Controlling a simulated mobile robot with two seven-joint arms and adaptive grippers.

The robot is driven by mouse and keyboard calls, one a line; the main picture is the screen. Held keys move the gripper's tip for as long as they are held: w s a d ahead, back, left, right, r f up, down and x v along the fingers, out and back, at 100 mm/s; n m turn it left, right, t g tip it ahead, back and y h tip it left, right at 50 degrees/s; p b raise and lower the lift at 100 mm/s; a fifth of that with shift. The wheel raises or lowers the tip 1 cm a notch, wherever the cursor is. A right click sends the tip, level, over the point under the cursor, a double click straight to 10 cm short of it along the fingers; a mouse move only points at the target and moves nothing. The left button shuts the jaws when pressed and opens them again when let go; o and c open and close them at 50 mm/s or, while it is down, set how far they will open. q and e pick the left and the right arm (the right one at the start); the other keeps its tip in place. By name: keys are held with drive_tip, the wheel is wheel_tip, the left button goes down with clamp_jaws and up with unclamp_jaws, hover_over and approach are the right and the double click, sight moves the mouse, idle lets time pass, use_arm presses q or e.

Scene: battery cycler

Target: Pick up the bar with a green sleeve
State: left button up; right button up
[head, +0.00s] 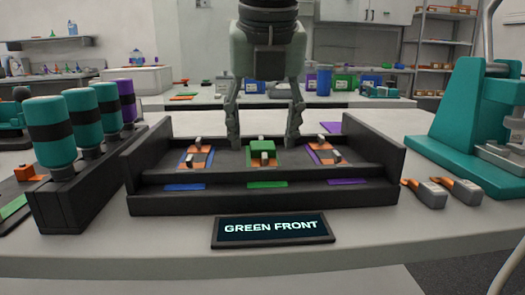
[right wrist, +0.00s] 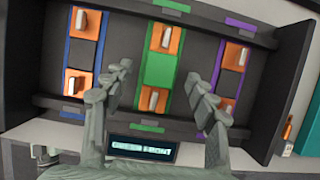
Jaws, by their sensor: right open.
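The bar with a green sleeve (head: 262,146) lies in the middle bay of the dark tray (head: 135,178). In the right wrist view its green middle (right wrist: 158,69) sits between two orange ends with pale metal posts. My right gripper (head: 263,142) points down at this middle bay. Its fingers are open and empty, one to each side of the bar; in the right wrist view they (right wrist: 157,74) frame the green part. I cannot tell the exact height of the fingertips over the tray. My left gripper is out of view.
A blue-edged bay (head: 196,157) and a purple-edged bay (head: 323,154) flank the middle. The tray has raised walls. A sign (head: 272,229) reading "GREEN FRONT" stands in front. Bottles in a rack (head: 62,205) stand left; a teal press (head: 460,125) and two orange-tipped pieces (head: 428,194) are right.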

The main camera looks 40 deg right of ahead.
drive_tip(key=shift+w+d+f, duration=0.1)
drive_tip(key=shift+w+f, duration=0.05)
drive_tip(key=shift+f, duration=0.25)
clamp_jaws()
drive_tip(key=shift+r, duration=0.1)
